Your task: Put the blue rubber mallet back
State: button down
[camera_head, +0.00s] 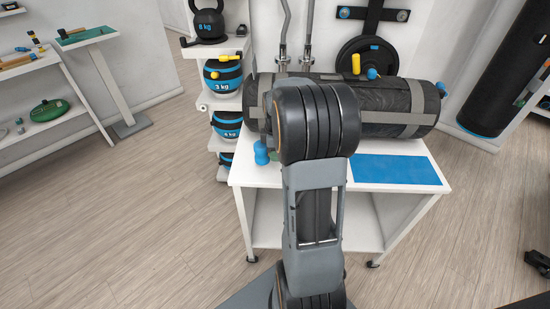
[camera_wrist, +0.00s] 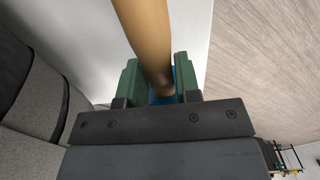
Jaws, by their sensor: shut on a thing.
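The mallet's tan wooden handle (camera_wrist: 148,35) fills the upper middle of the wrist view and tapers to a dark end between the jaws. Bits of blue, apparently the mallet's head, show beside and below that end. My gripper (camera_wrist: 158,84) has green fingers and is shut on the mallet. In the head view my arm hides most of the gripper; a bit of green shows left of the arm above the white table (camera_head: 243,178). A small blue rounded thing (camera_head: 262,154) shows beside it; I cannot tell whether it is the mallet's head.
A black bag (camera_head: 400,103) lies across the table's back, with a blue mat (camera_head: 398,170) in front. A rack with kettlebell (camera_head: 208,24) and blue-banded balls (camera_head: 222,76) stands left of the table. Farther left are a green-topped stand (camera_head: 88,37) and white shelves (camera_head: 42,128). Floor between is clear.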

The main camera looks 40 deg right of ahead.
jog(key=shift+w+f, duration=0.2)
jog(key=shift+f, duration=0.7)
jog(key=shift+w+f, duration=0.2)
jog(key=shift+f, duration=0.7)
jog(key=shift+f, duration=0.1)
jog(key=c, duration=0.8)
grip_release()
jog(key=shift+f, duration=0.15)
notch_tip(320, 180, up, 13)
jog(key=shift+w+a+r+p, duration=0.1)
jog(key=shift+p, duration=0.3)
jog(key=s+a+f+m+t, duration=0.1)
jog(key=s+a+m+t, duration=0.1)
jog(key=s+a+m, duration=0.6)
jog(key=s+a+m+t, duration=0.15)
jog(key=s+a, duration=0.35)
jog(key=a, duration=0.7)
jog(key=shift+m, duration=0.25)
notch_tip(320, 180, up, 6)
jog(key=p, duration=0.6)
jog(key=shift+s, duration=0.1)
